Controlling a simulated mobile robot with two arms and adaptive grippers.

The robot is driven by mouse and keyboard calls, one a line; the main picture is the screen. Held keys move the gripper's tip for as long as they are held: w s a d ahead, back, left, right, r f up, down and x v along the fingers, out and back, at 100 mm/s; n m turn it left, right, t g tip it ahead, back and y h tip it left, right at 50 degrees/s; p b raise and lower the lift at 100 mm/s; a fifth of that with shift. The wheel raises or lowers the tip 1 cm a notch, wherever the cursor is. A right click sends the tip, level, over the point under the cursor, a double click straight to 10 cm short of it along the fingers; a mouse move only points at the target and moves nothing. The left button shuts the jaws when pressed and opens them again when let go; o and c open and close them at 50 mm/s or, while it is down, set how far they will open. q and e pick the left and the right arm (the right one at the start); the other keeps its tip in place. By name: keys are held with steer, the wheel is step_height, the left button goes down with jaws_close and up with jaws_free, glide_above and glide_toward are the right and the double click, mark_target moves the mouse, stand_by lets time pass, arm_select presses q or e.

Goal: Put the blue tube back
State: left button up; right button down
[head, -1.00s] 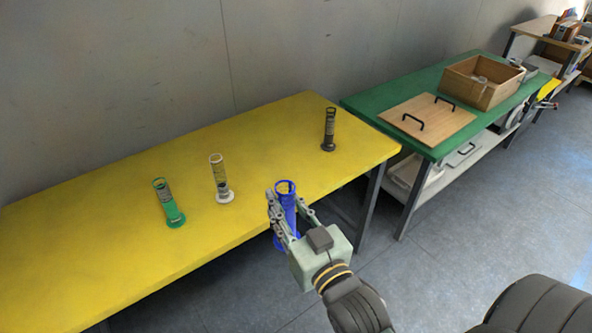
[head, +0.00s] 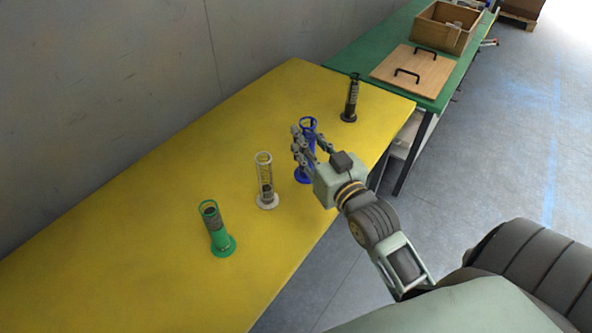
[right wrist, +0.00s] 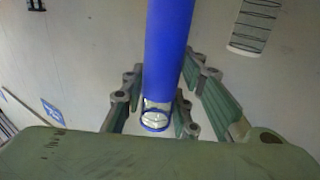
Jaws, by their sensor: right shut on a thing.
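The blue tube (head: 308,130) is upright on its round base over the yellow table (head: 150,200), between the white tube and the black tube. My right gripper (head: 305,148) is shut on the blue tube around its upper part. In the right wrist view the blue tube (right wrist: 168,50) runs between the fingers (right wrist: 160,105). I cannot tell whether its base touches the table. My left gripper is not in view.
A white tube (head: 265,180) stands just left of the blue one. A green tube (head: 217,232) stands further left and nearer. A black tube (head: 350,98) stands at the far right of the table. A green table (head: 362,52) with a wooden lid (head: 418,70) and box (head: 446,28) lies beyond.

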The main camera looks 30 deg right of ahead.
steer(key=w+d+r+m+h+b, duration=0.1)
steer(key=w+d+b, duration=0.1)
steer(key=d, duration=0.6)
steer(key=w+d+r+h+b, duration=0.1)
steer(key=d+b, duration=0.1)
steer(key=d, duration=0.5)
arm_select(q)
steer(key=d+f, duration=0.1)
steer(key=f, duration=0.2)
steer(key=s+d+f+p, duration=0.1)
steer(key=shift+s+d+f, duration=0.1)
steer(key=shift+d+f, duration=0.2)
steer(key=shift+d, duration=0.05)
arm_select(e)
steer(key=w+a+f, duration=0.7)
steer(key=a+f, duration=0.1)
steer(key=f, duration=0.3)
steer(key=shift+w+a, duration=0.25)
steer(key=shift+a, duration=0.1)
steer(key=c, duration=1.4)
jaws_free()
steer(key=shift+f, duration=0.15)
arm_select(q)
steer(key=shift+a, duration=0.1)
